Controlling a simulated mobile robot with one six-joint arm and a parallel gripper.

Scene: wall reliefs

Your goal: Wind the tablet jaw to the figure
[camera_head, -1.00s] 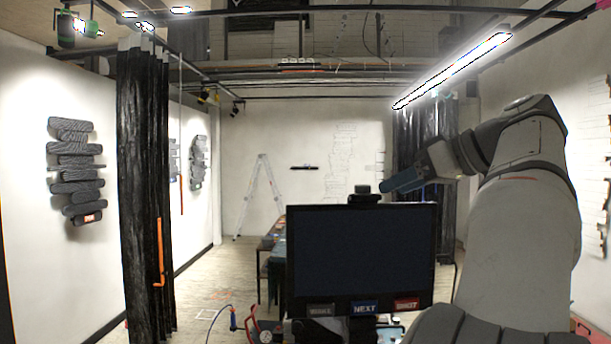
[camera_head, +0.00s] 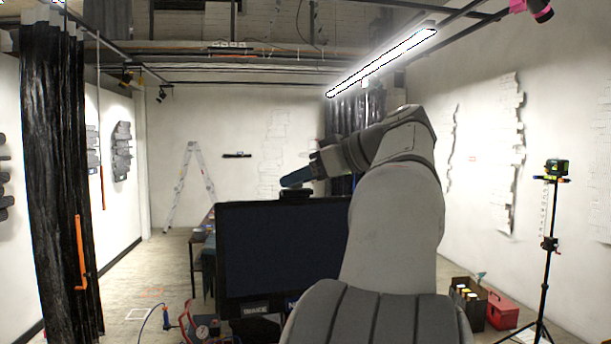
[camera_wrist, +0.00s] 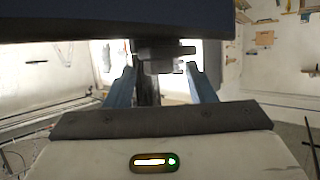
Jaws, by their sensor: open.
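The tablet (camera_head: 275,250) stands upright with a dark blank screen, its right part hidden behind my arm. The small dark tablet jaw (camera_head: 296,195) sits on its top edge. My gripper (camera_head: 294,180) is at the jaw, seemingly just above or behind it; the depth is unclear. In the wrist view my gripper (camera_wrist: 162,72) has two blue fingers spread apart. A dark clamp-like part, apparently the jaw (camera_wrist: 165,52), shows between and beyond the fingertips. The tablet's dark body (camera_wrist: 120,22) fills the top there. I can read no figure or scale on the jaw.
A black curtain (camera_head: 60,180) hangs at the left. A tripod with a device (camera_head: 556,168) stands at the right, beside a red box (camera_head: 502,311). A gauge with hoses (camera_head: 202,331) is below the tablet.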

